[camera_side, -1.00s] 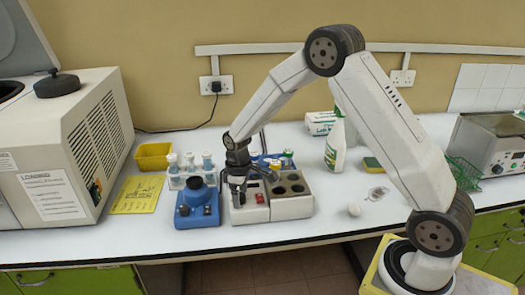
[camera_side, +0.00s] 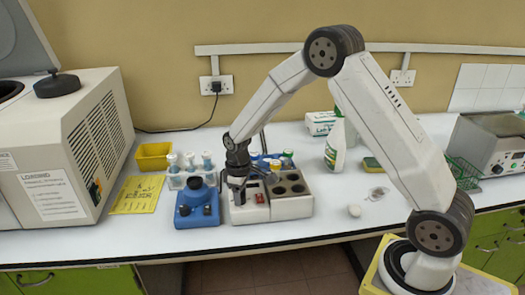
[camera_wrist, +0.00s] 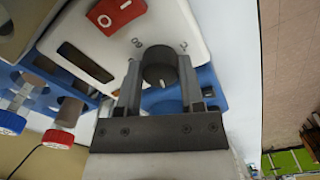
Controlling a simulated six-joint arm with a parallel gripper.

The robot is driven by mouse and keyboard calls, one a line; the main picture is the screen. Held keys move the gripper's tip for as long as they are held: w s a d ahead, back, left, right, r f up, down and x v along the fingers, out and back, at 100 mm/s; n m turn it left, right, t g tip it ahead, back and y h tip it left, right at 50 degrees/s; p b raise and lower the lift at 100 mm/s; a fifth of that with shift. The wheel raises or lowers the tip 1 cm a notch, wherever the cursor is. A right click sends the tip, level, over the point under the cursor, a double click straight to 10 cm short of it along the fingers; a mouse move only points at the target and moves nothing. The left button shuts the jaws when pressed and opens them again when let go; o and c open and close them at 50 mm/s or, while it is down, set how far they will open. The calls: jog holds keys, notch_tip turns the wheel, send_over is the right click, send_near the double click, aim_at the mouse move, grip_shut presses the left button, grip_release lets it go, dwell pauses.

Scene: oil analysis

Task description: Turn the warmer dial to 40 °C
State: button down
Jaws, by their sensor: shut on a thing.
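The warmer (camera_side: 285,208) is a beige block with round wells on its right part and a control panel on its left part. Its dial (camera_wrist: 157,70) is a dark round knob with a pale pointer line, seen in the wrist view on the white panel. My gripper (camera_wrist: 159,78) is shut on the dial, one finger on each side of it. A "60" mark shows beside the knob; other scale marks are too small or hidden to read. In the side view my gripper (camera_side: 238,196) points down on the panel and hides the dial.
A red rocker switch (camera_wrist: 116,14) is on the panel near the dial. A blue device (camera_side: 197,208) stands close to the warmer's left. A tube rack (camera_side: 190,178) stands behind the blue device, and a spray bottle (camera_side: 336,148) at the back right. Bench front is clear.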

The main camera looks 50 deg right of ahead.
jog(key=m, duration=0.9)
jog(key=shift+m, duration=0.3)
dwell(0.5)
jog(key=shift+c, duration=1.1)
grip_release()
jog(key=shift+r, duration=0.1)
jog(key=shift+r, duration=3.85)
